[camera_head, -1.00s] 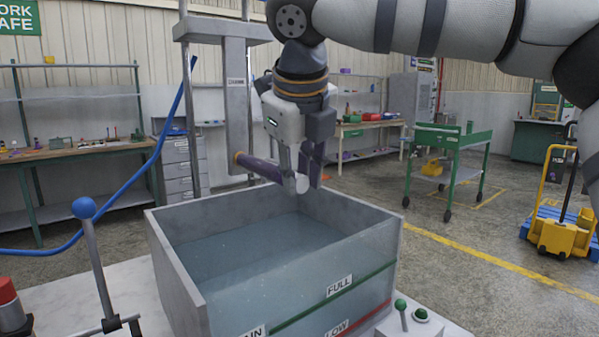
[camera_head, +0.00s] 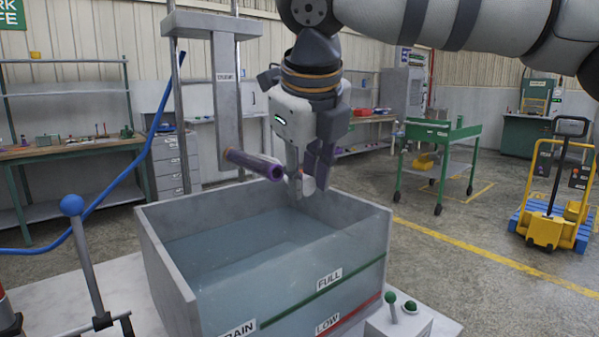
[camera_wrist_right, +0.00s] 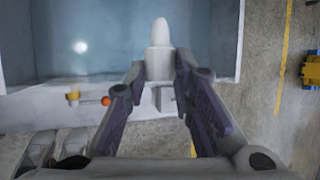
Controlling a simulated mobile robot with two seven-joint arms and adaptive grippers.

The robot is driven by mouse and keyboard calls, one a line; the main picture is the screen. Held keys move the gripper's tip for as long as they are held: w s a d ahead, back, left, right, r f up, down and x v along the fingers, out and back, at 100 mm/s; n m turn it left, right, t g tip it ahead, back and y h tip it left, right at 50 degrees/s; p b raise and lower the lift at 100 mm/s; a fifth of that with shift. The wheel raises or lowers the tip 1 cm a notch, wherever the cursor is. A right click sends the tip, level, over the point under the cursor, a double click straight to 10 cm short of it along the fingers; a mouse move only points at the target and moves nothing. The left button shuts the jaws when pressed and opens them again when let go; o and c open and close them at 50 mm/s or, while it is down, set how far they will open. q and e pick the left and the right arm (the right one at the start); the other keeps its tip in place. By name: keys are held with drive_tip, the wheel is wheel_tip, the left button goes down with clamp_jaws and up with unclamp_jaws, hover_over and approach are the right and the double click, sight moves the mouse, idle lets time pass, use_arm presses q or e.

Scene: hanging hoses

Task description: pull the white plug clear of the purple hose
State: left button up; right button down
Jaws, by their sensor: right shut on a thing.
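The purple hose (camera_head: 250,163) sticks out to the right from a grey post, above a water tank. Its near end shows a dark opening. My right gripper (camera_head: 308,184) is just right of that end, above the tank's back right part. It is shut on the white plug (camera_head: 309,186), which is partly hidden between the fingers. In the right wrist view the rounded white plug (camera_wrist_right: 160,44) stands out past the fingertips (camera_wrist_right: 159,70), with no hose around it. The plug looks apart from the hose end by a small gap. My left gripper is out of view.
The grey tank (camera_head: 150,235) of water lies below, with FULL, LOW and DRAIN marks. A blue-knobbed lever (camera_head: 72,205) and a blue hose (camera_head: 130,180) are at left. A green-knobbed control box (camera_head: 400,322) is at front right. Air right of the gripper looks clear.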

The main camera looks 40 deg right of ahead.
drive_tip(key=shift+s, duration=0.45)
drive_tip(key=shift+s+d+r, duration=0.15)
drive_tip(key=shift+s+r, duration=1.35)
